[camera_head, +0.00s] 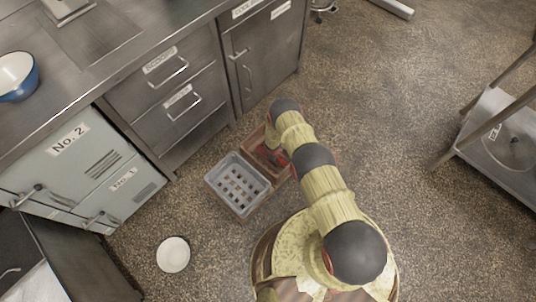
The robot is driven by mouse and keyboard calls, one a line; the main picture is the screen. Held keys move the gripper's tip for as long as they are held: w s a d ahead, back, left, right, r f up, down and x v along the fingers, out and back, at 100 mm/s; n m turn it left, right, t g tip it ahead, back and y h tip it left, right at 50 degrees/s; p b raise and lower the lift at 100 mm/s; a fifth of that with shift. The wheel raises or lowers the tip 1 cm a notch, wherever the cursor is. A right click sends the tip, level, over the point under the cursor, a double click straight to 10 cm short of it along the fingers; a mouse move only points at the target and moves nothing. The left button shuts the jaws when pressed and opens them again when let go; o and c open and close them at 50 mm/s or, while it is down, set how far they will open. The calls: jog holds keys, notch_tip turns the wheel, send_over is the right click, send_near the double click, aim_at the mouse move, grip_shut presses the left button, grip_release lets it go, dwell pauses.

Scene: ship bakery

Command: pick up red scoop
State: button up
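A small red shape, perhaps the red scoop (268,155), lies in a brown box (252,140) on the floor near the centre. It is partly hidden by my arm, and its outline is too small to make out. My arm reaches forward over the box and bends down at its far end. My gripper (274,143) is low at the box, mostly hidden behind the arm. I cannot tell whether its fingers are open or shut or whether they touch the red shape.
A grey plastic crate (213,181) with a slotted bottom stands beside the brown box. A white bowl (173,254) is on the floor at the lower left. Steel drawers (163,70) and a counter with a blue bowl (24,86) flank the left. A metal rack (490,132) stands right.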

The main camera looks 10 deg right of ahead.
jog(key=shift+c, duration=0.7)
jog(key=c, duration=0.8)
grip_shut()
